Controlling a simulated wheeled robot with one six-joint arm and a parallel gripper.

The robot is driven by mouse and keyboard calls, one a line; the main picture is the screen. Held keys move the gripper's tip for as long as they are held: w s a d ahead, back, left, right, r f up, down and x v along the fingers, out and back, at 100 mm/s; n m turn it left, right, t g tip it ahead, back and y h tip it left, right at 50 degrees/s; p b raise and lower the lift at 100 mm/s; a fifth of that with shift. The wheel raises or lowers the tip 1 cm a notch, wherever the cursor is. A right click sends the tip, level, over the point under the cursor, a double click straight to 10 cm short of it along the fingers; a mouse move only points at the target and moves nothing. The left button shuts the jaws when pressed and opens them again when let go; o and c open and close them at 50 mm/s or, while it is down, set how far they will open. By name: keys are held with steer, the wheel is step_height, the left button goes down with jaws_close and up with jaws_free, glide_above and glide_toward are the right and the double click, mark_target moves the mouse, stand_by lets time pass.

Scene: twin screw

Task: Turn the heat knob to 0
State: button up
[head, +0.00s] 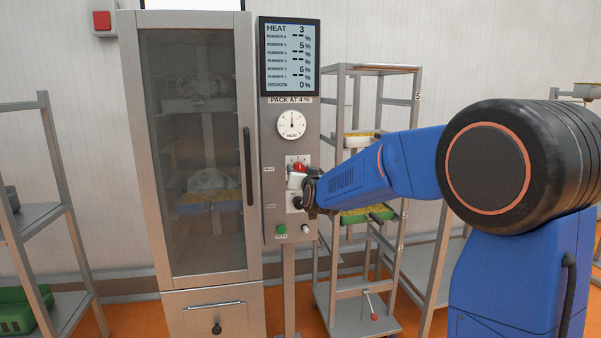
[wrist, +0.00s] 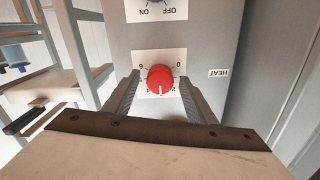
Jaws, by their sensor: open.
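The red heat knob (wrist: 160,79) sits on a white scale plate (wrist: 139,61) in the wrist view, which shows the panel upside down. Its white pointer mark points to the bottom of that picture, between the figures at either side, with 0 at upper right and 6 at upper left. My gripper (wrist: 158,82) is open, one finger on each side of the knob; contact cannot be told. In the head view the red knob (head: 299,167) shows just above my gripper (head: 304,187), which hides part of the panel. The screen (head: 290,57) reads HEAT 3.
A tall glass-door cabinet (head: 190,150) with a black vertical handle (head: 248,166) stands left of the panel. A round gauge (head: 291,124) is above the knob, a green button (head: 282,230) below. A wheeled rack (head: 350,280) with trays stands close on the right.

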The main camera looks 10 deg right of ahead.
steer(key=shift+w, duration=0.25)
steer(key=c, duration=1)
steer(key=shift+c, duration=0.2)
steer(key=n, duration=2.3)
steer(key=shift+f+n, duration=0.1)
steer(key=shift+n, duration=0.3)
